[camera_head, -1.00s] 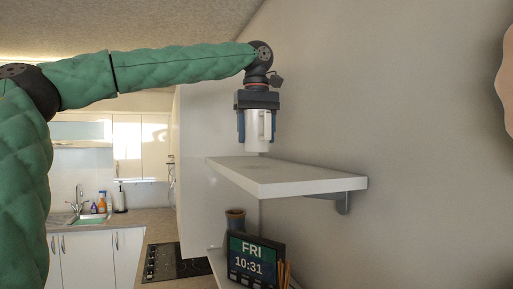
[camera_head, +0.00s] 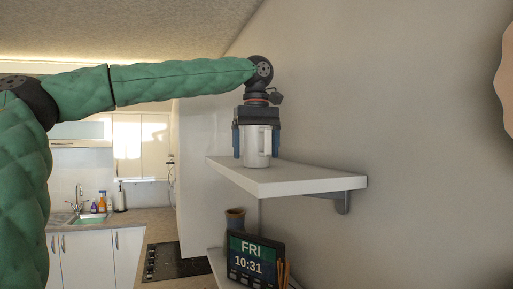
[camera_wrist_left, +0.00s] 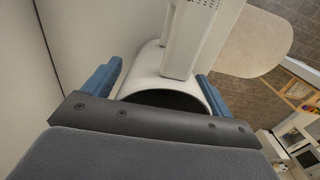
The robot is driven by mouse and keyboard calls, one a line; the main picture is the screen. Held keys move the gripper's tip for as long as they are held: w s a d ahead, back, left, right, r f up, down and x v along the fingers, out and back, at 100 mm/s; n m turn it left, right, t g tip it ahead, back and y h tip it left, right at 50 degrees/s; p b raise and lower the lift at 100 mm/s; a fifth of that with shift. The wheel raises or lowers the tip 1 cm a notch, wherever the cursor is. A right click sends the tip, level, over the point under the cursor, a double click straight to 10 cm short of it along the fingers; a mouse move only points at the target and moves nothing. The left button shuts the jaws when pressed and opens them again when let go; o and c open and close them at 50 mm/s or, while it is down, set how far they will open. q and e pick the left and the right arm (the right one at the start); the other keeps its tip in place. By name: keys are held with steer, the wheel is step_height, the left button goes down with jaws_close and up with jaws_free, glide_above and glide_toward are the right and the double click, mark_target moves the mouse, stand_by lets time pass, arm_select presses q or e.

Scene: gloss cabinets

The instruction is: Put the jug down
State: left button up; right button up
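The white jug (camera_head: 255,147) stands upright on the white wall shelf (camera_head: 285,180), near its left end, with its handle towards the right. My left gripper (camera_head: 256,155) points down over the jug from above. Its blue fingers are spread on either side, with a small gap between finger and jug wall. In the left wrist view the jug (camera_wrist_left: 150,65) shows its dark open mouth and its handle between the fingers, with a clear gap at the left finger. My right gripper is in neither view.
The shelf is bare to the right of the jug, with a bracket (camera_head: 343,201) under it. Below are a clock display (camera_head: 254,262) and a blue-brown vase (camera_head: 235,221). The wall (camera_head: 400,120) runs close along the right. A sink (camera_head: 88,219) and hob (camera_head: 176,262) lie beyond.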

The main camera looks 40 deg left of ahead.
arm_select(q)
step_height(320, 180, up, 12)
steer(key=b, duration=0.4)
stand_by(0.7)
